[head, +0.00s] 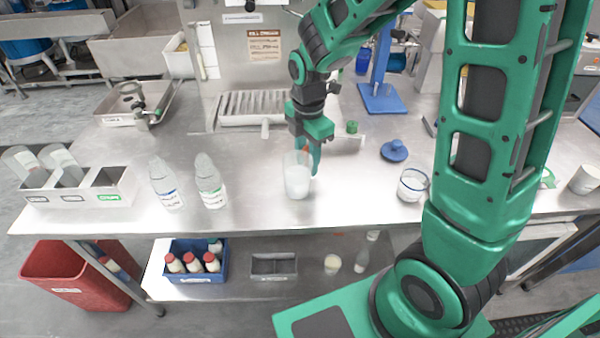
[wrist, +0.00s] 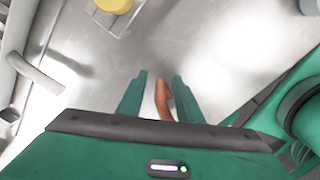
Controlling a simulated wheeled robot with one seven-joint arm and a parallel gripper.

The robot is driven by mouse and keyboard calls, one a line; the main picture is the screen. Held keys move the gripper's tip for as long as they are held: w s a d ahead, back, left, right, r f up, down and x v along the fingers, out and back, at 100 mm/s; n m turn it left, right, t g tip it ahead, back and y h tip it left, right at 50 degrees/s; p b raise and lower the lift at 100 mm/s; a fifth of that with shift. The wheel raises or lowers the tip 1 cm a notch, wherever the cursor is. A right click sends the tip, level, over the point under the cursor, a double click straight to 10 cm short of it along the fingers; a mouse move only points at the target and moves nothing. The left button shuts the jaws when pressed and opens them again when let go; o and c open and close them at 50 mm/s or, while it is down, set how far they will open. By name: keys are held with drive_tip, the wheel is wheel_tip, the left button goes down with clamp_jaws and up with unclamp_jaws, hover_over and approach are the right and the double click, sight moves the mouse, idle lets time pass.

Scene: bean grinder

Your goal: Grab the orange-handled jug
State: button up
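The jug (head: 297,182) is a translucent, whitish vessel standing upright near the front edge of the steel table in the head view. Its orange handle (head: 305,146) shows at its upper right, partly hidden by my gripper. My gripper (head: 315,158) points down at the jug's handle side. In the wrist view the orange handle (wrist: 163,100) lies between the two green fingers of my gripper (wrist: 160,78). A narrow gap shows on the handle's left; on the right it is very close to the finger. The jug's body is not clear in the wrist view.
Two clear bottles (head: 166,185) (head: 209,184) stand left of the jug. A white divided box (head: 75,196) is at the far left. A green-capped item (head: 352,128) is behind the gripper.

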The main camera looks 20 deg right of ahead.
sight(308, 145)
drive_tip(key=shift+f, duration=0.2)
clamp_jaws()
drive_tip(key=shift+r, duration=0.25)
drive_tip(key=shift+r, duration=1.95)
drive_tip(key=s+a+r, duration=0.6)
drive_tip(key=a, duration=0.4)
drive_tip(key=shift+r, duration=0.35)
idle(1.8)
